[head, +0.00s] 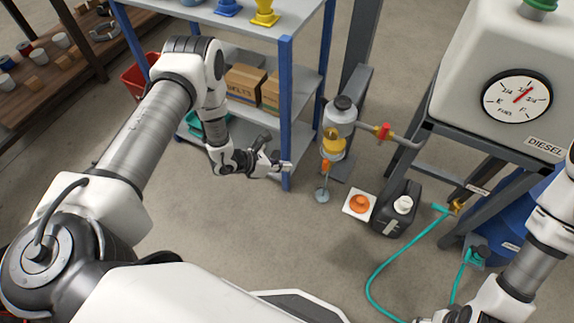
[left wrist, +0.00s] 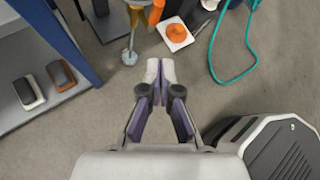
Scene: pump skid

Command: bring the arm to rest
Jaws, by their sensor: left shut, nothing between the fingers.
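My left gripper (head: 286,168) is shut and empty, beside the blue post of the shelf rack in the head view. In the left wrist view its fingertips (left wrist: 160,72) meet above bare floor. The left arm reaches in from the left and bends down at the wrist. My right arm (head: 525,270) shows at the lower right of the head view; its fingers are not clearly visible.
A shelf rack (head: 286,100) holds cardboard boxes (head: 244,83). To its right are a filter bowl (head: 334,142), a black jug (head: 397,212), an orange cap on a white pad (head: 359,204), a teal hose (head: 385,268) and a diesel tank (head: 480,60). Floor in front is clear.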

